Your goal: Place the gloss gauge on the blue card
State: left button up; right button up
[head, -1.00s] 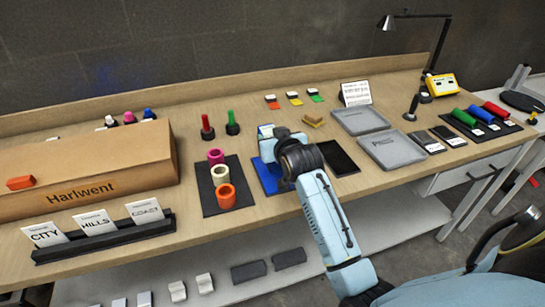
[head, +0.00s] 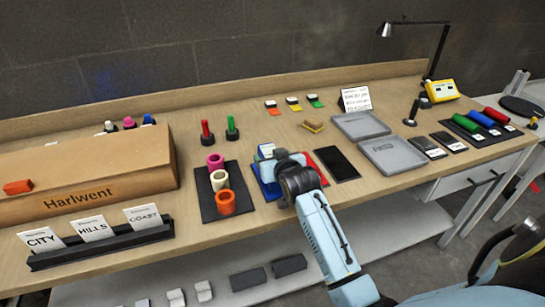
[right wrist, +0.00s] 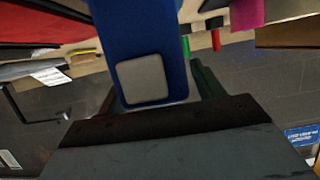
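The gloss gauge, a blue block with a pale top (head: 266,151), is at the fingertips of my right gripper (head: 279,160). In the right wrist view the gauge (right wrist: 140,30) shows as a blue body with a grey square, between the two dark fingers of the gripper (right wrist: 160,95), which look shut on it. The blue card (head: 270,191) lies on the bench under and beside the gripper, partly hidden by it and the gauge. I cannot tell whether the gauge touches the card. My left gripper is not in view.
A red card (head: 318,168) and a black card (head: 338,164) lie to the right. A dark mat (head: 206,206) with coloured rings is close on the left. Grey trays (head: 391,155) stand farther right.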

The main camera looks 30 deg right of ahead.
jog(key=shift+r, duration=0.1)
jog(key=shift+s+r, duration=0.1)
jog(key=shift+s, duration=0.05)
jog(key=p+v, duration=0.1)
jog(key=v, duration=1)
jog(key=shift+s+p, duration=0.3)
jog(key=shift+p, duration=0.1)
